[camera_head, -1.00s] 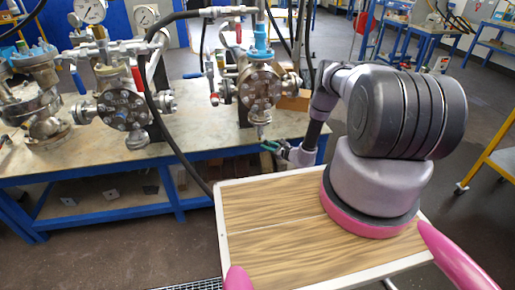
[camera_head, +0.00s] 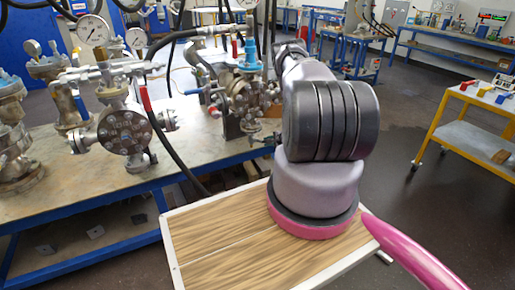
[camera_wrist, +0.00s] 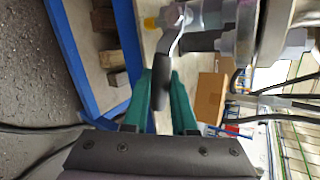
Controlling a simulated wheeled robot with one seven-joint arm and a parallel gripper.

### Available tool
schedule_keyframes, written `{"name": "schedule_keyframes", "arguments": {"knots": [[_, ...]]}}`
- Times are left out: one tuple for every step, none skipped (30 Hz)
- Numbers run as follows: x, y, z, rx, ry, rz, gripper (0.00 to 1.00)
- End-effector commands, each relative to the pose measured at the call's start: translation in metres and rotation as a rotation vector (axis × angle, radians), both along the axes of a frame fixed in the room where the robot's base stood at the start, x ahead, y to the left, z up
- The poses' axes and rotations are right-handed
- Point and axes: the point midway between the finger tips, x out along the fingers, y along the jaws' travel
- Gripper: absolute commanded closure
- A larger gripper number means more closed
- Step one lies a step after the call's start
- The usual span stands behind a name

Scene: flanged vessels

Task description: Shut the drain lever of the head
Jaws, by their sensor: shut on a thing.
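The head (camera_head: 240,92) is a flanged metal vessel with a blue top fitting. It stands at the right end of the bench, partly hidden by my arm. In the wrist view, part of its metal body (camera_wrist: 245,35) shows at the top. Its drain lever (camera_wrist: 173,42) has a silver arm running down from a fitting with a yellow end, and a dark grip. My gripper (camera_wrist: 163,78) has green fingers, shut with the dark grip between them. In the head camera view I cannot make out the gripper or the lever.
Another flanged vessel (camera_head: 124,130) with a red-handled valve stands left on the blue-framed bench (camera_head: 95,181). A black hose (camera_head: 165,135) hangs between the vessels. A cardboard box (camera_wrist: 210,97) lies right of the fingers. A yellow trolley (camera_head: 470,125) stands at the right.

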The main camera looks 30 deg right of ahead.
Motion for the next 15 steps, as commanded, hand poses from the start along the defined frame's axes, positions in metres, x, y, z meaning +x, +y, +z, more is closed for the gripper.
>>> {"name": "schedule_keyframes", "arguments": {"knots": [[-0.001,-0.005,0.002,-0.038,0.004,-0.002,1.0],[-0.001,-0.006,0.004,-0.06,0.003,-0.001,1.0],[-0.001,-0.007,0.006,-0.088,0.003,-0.001,1.0],[-0.002,-0.008,0.007,-0.106,0.004,-0.001,1.0],[-0.001,-0.009,0.008,-0.124,0.003,-0.002,1.0],[-0.001,-0.009,0.009,-0.146,0.003,0.0,1.0],[-0.001,-0.009,0.01,-0.16,0.003,-0.001,1.0],[-0.002,-0.01,0.011,-0.176,0.004,-0.001,1.0],[-0.002,-0.01,0.012,-0.192,0.004,-0.002,1.0],[-0.002,-0.01,0.013,-0.204,0.004,-0.001,1.0],[-0.001,-0.01,0.014,-0.215,0.003,-0.001,1.0],[-0.001,-0.01,0.015,-0.227,0.003,-0.001,1.0],[-0.001,-0.01,0.015,-0.236,0.003,-0.001,1.0],[-0.001,-0.01,0.016,-0.243,0.003,-0.001,1.0],[-0.001,-0.01,0.016,-0.25,0.003,-0.002,1.0]]}}
